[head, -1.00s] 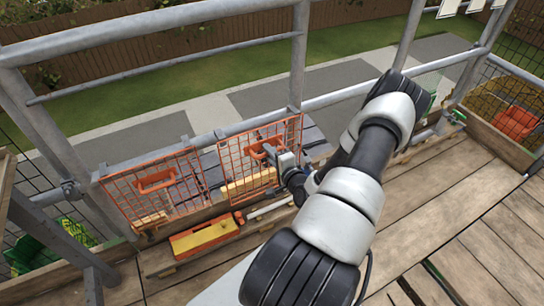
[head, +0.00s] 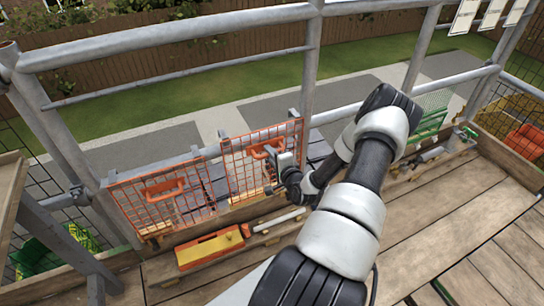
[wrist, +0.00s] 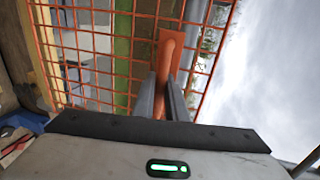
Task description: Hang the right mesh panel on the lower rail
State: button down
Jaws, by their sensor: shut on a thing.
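The right mesh panel (head: 236,171) is an orange wire grid with an orange handle. It stands nearly upright, its top edge at about the height of the lower rail (head: 338,114). I cannot tell whether its top edge is seated on the rail. My gripper (head: 272,163) is shut on the panel's handle. In the wrist view, the two fingers (wrist: 163,98) close around the orange handle (wrist: 169,55), with the grid (wrist: 98,45) behind. The left mesh panel (head: 147,212) hangs from the same rail just to the left, with its own orange handle.
An orange and yellow tool (head: 212,246) lies on the planks below the panels. Scaffold posts (head: 308,70) and an upper rail (head: 190,32) frame the edge. A green rack (head: 430,118) stands farther right. The deck (head: 450,215) at right is mostly clear.

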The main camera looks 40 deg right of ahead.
jog(key=shift+f, duration=1.85)
jog(key=c, duration=1.7)
grip_release()
jog(key=shift+f, duration=0.1)
jog(key=shift+s, duration=0.1)
jog(key=p+v, duration=0.3)
jog(key=v, duration=1.4)
jog(key=shift+s+p, duration=0.15)
jog(key=shift+p, duration=0.2)
